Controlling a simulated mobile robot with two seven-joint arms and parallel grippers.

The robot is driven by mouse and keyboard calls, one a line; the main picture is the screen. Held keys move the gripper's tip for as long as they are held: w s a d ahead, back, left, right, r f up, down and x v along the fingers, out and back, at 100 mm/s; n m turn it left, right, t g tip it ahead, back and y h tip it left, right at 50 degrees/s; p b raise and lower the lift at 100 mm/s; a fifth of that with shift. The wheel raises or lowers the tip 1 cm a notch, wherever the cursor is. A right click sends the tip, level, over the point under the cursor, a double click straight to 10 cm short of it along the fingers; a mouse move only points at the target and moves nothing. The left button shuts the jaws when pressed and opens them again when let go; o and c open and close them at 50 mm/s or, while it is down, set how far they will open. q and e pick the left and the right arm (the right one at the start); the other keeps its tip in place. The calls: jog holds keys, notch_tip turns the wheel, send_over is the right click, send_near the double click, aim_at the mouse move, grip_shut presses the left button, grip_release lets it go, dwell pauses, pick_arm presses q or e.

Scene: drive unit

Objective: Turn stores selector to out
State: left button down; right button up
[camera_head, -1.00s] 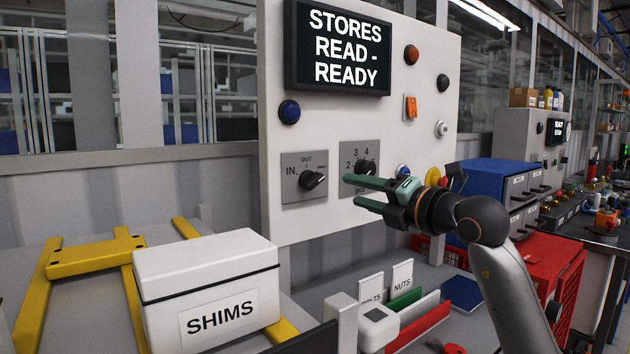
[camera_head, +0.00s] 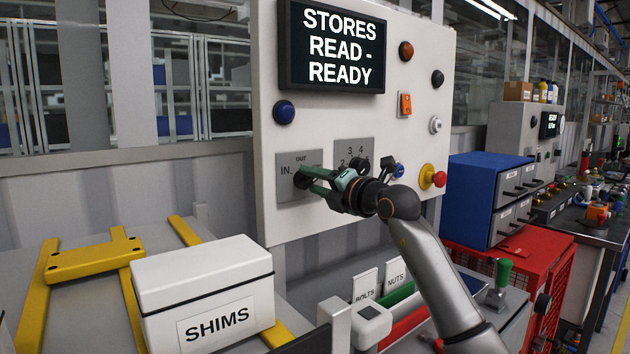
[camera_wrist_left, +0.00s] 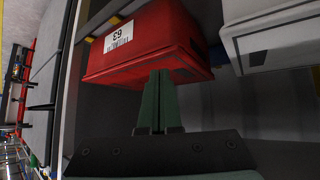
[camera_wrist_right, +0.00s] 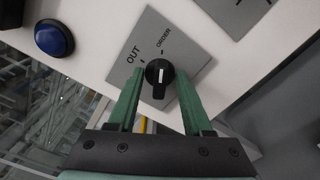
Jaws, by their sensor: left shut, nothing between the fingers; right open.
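The stores selector is a black knob (camera_wrist_right: 159,72) on a grey plate (camera_head: 284,188), left of a numbered selector on the white panel. OUT is marked at the plate's top and IN at its left in the head view. My right gripper (camera_head: 306,181) is open, its green fingertips at the knob and partly hiding it. In the right wrist view the fingers (camera_wrist_right: 160,78) stand on either side of the knob, with small gaps. The knob's white line runs nearly upright in that view. My left gripper (camera_wrist_left: 159,78) is shut and empty, in front of a red bin.
The screen (camera_head: 332,48) reads STORES READ - READY. The numbered selector plate (camera_head: 353,150) sits close by, partly behind my right gripper. A SHIMS box (camera_head: 205,290) stands below left.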

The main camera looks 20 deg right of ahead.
grip_shut()
dwell(0.3)
dwell(0.3)
